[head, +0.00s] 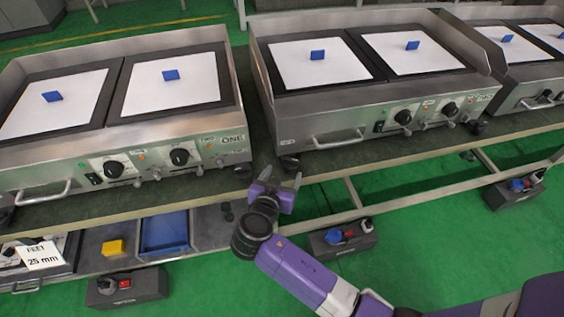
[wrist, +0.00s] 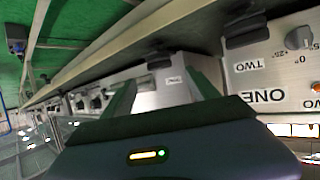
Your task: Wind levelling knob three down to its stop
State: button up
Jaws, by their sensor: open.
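My gripper (head: 281,178) is open and empty, just in front of the bench edge between the left and middle griddles. A dark levelling knob (head: 290,162) sits under the middle griddle's (head: 350,135) front left corner, just beyond the fingertips. Another dark knob (head: 243,170) is under the left griddle's (head: 120,150) front right corner. In the wrist view, which is upside down, the open fingers frame a steel face with a small unreadable label (wrist: 174,80); a dark knob (wrist: 160,62) shows above it. I cannot read which knob is number three.
The left griddle bears ONE and TWO labels (wrist: 250,65). White sheets with blue blocks lie on the hotplates. A sign (head: 40,256) reads FEET 25 mm. A blue tray (head: 164,232) and yellow block (head: 113,247) sit on the lower shelf. Bench rails run beside my gripper.

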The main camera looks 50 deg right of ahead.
aim_at(291, 160)
jog(key=x, duration=0.7)
jog(key=shift+w+d+r, duration=0.15)
jog(key=shift+d+r, duration=0.05)
jog(key=shift+d, duration=0.25)
jog(key=c, duration=1.4)
jog(key=shift+o, duration=0.2)
